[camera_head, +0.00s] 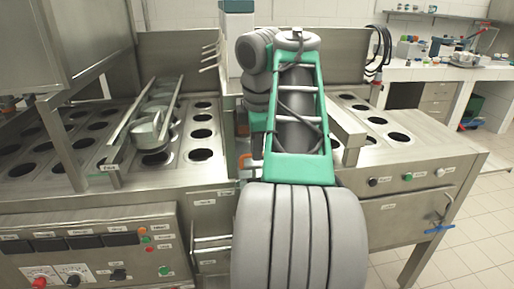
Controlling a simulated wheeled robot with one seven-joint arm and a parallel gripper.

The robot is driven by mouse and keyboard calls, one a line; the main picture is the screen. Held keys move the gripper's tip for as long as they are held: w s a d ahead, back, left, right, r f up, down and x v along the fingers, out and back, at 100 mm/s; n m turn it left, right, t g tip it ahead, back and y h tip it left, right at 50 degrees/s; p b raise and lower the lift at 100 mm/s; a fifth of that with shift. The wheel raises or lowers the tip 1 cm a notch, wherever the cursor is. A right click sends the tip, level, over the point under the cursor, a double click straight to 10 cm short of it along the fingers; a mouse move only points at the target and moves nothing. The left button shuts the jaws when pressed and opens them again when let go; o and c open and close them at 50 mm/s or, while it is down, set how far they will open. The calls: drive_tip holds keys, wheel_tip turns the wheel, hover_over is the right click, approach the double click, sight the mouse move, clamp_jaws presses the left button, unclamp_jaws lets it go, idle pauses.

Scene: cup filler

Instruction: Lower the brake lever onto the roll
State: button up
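My arm, with its green frame and grey joints, fills the middle of the view and covers the central part of the cup filler. My gripper is not in view; it may be hidden behind my arm. I cannot make out the brake lever or the roll. Thin metal rods (209,57) stick out to the left, just left of the upper part of my arm. A small orange part (244,161) shows at the left edge of my arm; I cannot tell what it belongs to.
The steel filler table (225,182) has rows of round holes. A metal cup-shaped part (146,130) sits between rails at left. A control panel (95,250) is at front left. Tiled floor (470,255) is clear at right.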

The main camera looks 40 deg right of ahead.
clamp_jaws()
idle(0.9)
drive_tip(key=shift+s+f, duration=0.1)
drive_tip(key=shift+f, duration=0.05)
